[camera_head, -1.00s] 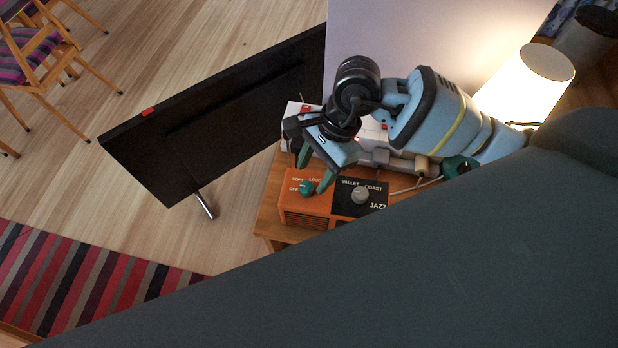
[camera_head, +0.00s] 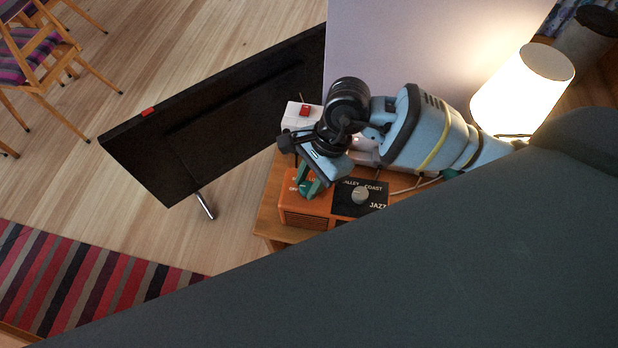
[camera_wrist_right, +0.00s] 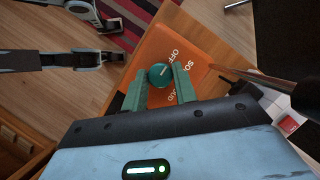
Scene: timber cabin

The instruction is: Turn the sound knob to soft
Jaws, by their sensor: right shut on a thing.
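The orange radio (camera_head: 305,207) stands on a small wooden table, with a black panel at its right. Its green sound knob (camera_wrist_right: 160,75) shows in the right wrist view, with a pale mark on top and the words OFF, SOFT and LOUD beside it. I cannot tell for certain which word the mark points at. My right gripper (camera_head: 309,190) reaches down from above, its green fingers shut on the knob; it also shows in the right wrist view (camera_wrist_right: 161,78).
A grey station knob (camera_head: 360,195) sits on the black panel close to the right of the fingers. A white box with a red switch (camera_head: 304,110) stands behind. A lit lamp (camera_head: 522,90) is at right, and a dark screen (camera_head: 220,115) at left.

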